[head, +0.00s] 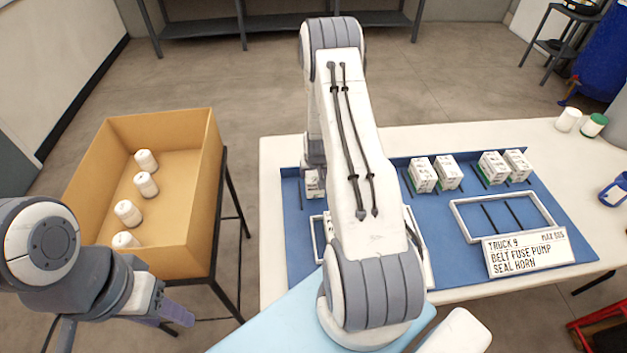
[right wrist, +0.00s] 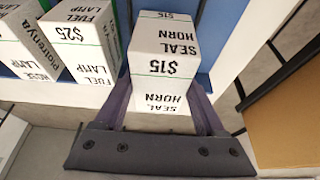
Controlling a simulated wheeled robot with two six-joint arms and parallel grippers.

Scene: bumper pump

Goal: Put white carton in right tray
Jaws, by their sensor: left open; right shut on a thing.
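A white carton (right wrist: 165,60) marked SEAL HORN $15 is between the fingers of my right gripper (right wrist: 160,105), which is shut on it. In the head view this carton (head: 313,184) shows only partly at the left of the blue mat, beside my right arm. The right tray (head: 490,198), a white frame with dark dividers, lies on the right part of the mat behind a TRUCK 9 sign. No carton shows in it. The left tray (head: 318,240) is mostly hidden by my right arm. My left gripper (head: 176,314) is open and empty near the cardboard box.
Several white cartons (head: 448,172) stand along the mat's back edge. FUEL LAMP cartons (right wrist: 85,45) stand beside the held one. A TRUCK 9 sign (head: 528,252) stands at the right tray's front. A cardboard box (head: 190,190) with white rolls is at the left. Two jars (head: 593,125) stand at the back right.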

